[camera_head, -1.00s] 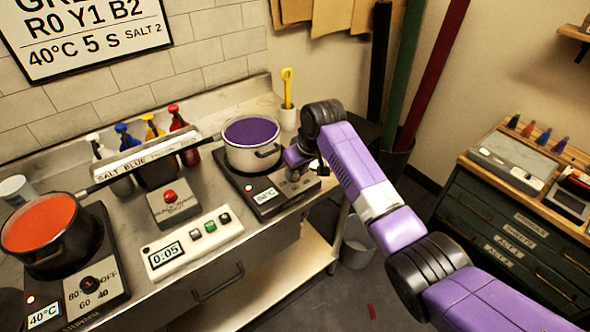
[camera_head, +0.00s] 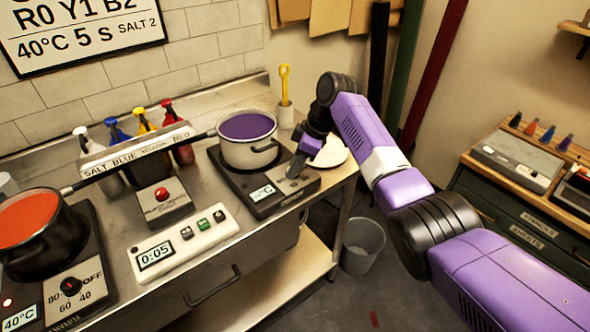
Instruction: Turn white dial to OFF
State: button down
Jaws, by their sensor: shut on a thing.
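The right hot plate (camera_head: 272,203) stands at the counter's right end and has a small display (camera_head: 262,192). A white pot (camera_head: 248,153) of purple liquid sits on it. My gripper (camera_head: 293,172) points down at the front right of this hot plate's panel, where its fingers are shut on the white dial. The fingers cover the dial, so its pointer and marks cannot be read. The left hot plate (camera_head: 88,268) has a dark dial (camera_head: 71,286) with OFF, 80, 60 and 40 marked around it, and a display reading 40°C.
A black pot (camera_head: 50,250) of orange-red liquid sits on the left hot plate. A timer box (camera_head: 180,243) reads 0:05. A red-button box (camera_head: 163,202) and several coloured bottles stand behind. A bin (camera_head: 362,248) is on the floor.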

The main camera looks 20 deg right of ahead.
jog(key=shift+f, duration=0.1)
dwell(0.3)
jog(key=c, duration=1.1)
grip_release()
jog(key=b+v, duration=0.1)
jog(key=v, duration=0.7)
jog(key=shift+f, duration=0.1)
